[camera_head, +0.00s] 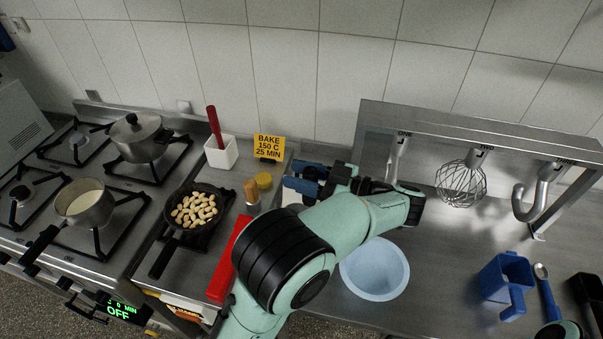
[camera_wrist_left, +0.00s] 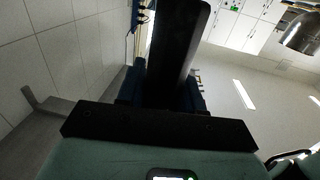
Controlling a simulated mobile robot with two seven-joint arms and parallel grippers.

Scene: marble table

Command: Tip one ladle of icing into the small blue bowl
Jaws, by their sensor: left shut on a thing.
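The small blue bowl (camera_head: 375,269) is pale blue and stands upright on the steel counter, right of my left forearm, which hides part of its left rim. It looks empty. My left gripper (camera_head: 306,180), with blue fingers, is behind and left of the bowl, near the back of the counter. In the left wrist view it is shut on a wide black handle (camera_wrist_left: 176,45), likely the ladle's. The ladle's cup is not visible, and I see no icing. A pale thing under the gripper is mostly hidden.
A steel rack with a whisk (camera_head: 461,184) and a hook (camera_head: 535,190) stands behind right. Left are a red bar (camera_head: 228,262), a pan of nuts (camera_head: 194,209) and the stove. Counter between bowl and jug is clear.

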